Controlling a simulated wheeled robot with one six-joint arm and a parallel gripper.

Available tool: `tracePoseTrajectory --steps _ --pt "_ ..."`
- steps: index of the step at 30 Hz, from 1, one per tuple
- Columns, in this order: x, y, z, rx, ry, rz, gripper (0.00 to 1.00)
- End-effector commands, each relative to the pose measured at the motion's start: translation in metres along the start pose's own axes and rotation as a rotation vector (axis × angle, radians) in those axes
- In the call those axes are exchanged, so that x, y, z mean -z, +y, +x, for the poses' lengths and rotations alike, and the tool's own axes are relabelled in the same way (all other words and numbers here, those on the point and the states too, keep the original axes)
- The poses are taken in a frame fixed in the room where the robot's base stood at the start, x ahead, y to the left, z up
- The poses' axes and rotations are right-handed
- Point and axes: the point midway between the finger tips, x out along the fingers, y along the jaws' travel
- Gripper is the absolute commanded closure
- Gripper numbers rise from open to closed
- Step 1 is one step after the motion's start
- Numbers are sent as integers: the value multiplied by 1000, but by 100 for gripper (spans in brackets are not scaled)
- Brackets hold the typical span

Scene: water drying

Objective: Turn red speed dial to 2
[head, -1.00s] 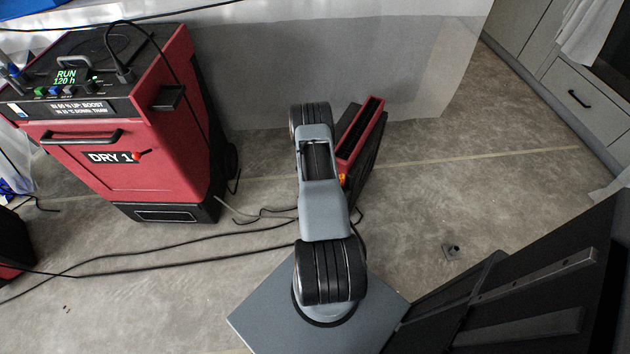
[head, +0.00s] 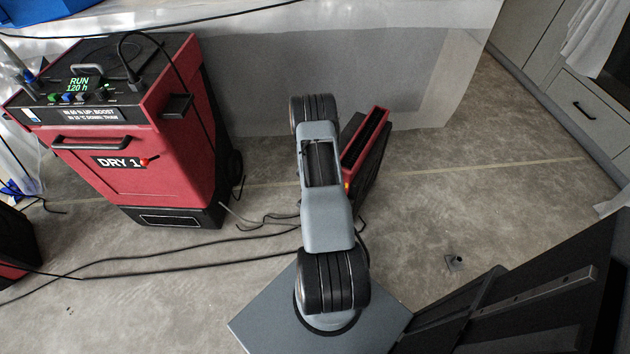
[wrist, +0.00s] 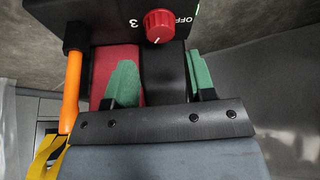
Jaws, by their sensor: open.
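The red speed dial (wrist: 159,26) shows at the top of the wrist view, on a black panel (wrist: 105,22). A "3" is printed to its left and "OFF" to its upper right. A short pale mark is on the dial's lower part; I cannot tell the exact setting. My gripper (wrist: 163,80) is open, with green fingertips apart below the dial in the picture and nothing between them. The dial looks untouched. In the head view my arm partly covers a slim red and black unit (head: 366,140); the dial and my gripper are hidden there.
A red and black dryer marked DRY 1 (head: 135,175) stands at the left. Black cables (head: 150,263) cross the floor. A pale sheet (head: 270,75) hangs behind. Grey cabinets (head: 590,100) stand at the right. An orange rod (wrist: 72,90) and yellow strap (wrist: 47,158) are left of my gripper.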

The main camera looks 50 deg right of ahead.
Motion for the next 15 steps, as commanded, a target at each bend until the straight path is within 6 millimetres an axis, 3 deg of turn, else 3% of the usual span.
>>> tracePoseTrajectory --steps 1,6,15 --pt "2 -1 -14 1 1 -1 50" --pt "2 0 -44 1 1 0 50" --pt "0 0 -70 0 0 0 50"
